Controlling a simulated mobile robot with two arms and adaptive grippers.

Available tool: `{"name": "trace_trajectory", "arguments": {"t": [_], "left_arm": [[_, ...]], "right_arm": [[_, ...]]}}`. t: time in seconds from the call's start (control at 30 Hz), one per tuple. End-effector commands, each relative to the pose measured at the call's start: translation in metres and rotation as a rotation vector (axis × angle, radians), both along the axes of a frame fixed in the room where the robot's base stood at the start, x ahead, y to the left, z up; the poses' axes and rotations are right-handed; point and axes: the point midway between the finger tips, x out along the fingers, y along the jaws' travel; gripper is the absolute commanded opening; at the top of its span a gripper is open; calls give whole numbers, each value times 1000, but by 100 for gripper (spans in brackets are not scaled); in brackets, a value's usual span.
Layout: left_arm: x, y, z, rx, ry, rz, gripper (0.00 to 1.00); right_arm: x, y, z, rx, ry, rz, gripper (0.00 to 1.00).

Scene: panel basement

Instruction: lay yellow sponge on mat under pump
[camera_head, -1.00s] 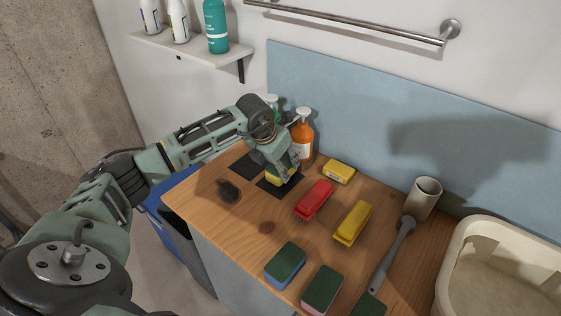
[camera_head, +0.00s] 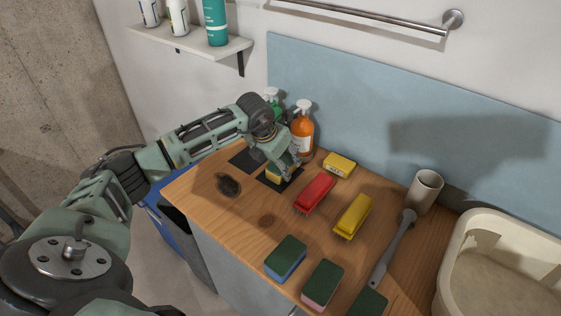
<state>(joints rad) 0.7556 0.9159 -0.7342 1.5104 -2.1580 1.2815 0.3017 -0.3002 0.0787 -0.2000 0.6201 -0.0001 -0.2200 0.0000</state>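The yellow sponge (camera_head: 273,173) lies at the dark mat (camera_head: 278,184) in front of the pump bottles, partly hidden by my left gripper. My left gripper (camera_head: 284,170) is right at the sponge, with its fingers low over it; whether they still press on it is unclear. An orange pump bottle (camera_head: 302,137) with a white head stands behind the mat. A green pump bottle (camera_head: 274,106) stands to its left, mostly hidden by my arm. A second dark mat (camera_head: 242,160) lies to the left. My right gripper is not in view.
A dark scrubber (camera_head: 228,185) lies left. Green-topped sponges (camera_head: 286,258) line the front edge. A grey-handled brush (camera_head: 391,250), cup (camera_head: 425,191) and basin (camera_head: 500,235) are farther right.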

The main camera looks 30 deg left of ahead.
Motion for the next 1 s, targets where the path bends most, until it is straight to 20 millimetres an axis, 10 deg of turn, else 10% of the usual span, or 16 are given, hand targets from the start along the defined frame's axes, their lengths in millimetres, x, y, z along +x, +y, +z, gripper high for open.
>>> {"name": "trace_trajectory", "arguments": {"t": [0.47, 1.0], "left_arm": [[0, 0, 8, 0, 0, 0, 62], [-38, 3, 101, 2, -3, 0, 62]], "right_arm": [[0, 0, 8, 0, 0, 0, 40], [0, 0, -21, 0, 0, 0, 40]]}}
